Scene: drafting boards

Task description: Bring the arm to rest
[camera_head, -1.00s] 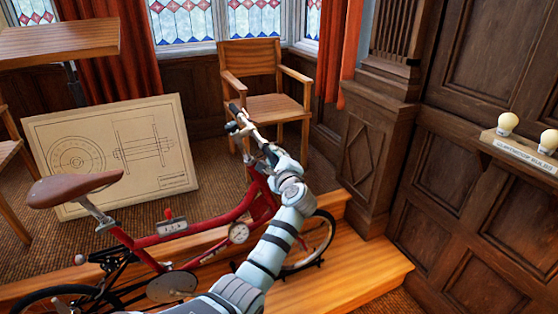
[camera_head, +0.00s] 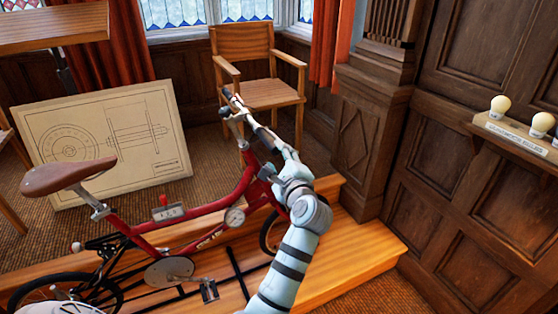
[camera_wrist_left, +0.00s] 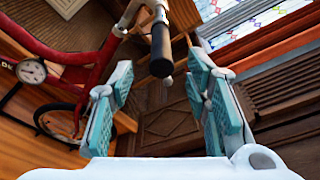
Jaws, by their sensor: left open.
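My left gripper (camera_head: 277,152) is at the handlebar end of a red bicycle (camera_head: 190,222) in the head view, with my arm reaching up from the bottom. Its jaws are open. In the left wrist view, my left gripper (camera_wrist_left: 160,88) has its teal-padded fingers spread apart. The bicycle's black handlebar grip (camera_wrist_left: 161,50) shows between and beyond the fingertips; I cannot tell whether they touch it. My arm hides part of the front wheel (camera_head: 270,232). My right gripper is not in view.
The bicycle stands at a wooden step (camera_head: 350,250). A wooden chair (camera_head: 270,92) is behind the handlebar, and a framed drawing (camera_head: 105,140) leans at the left. Dark panelling at the right carries a shelf with several bulbs (camera_head: 500,105). Some carpet is bare.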

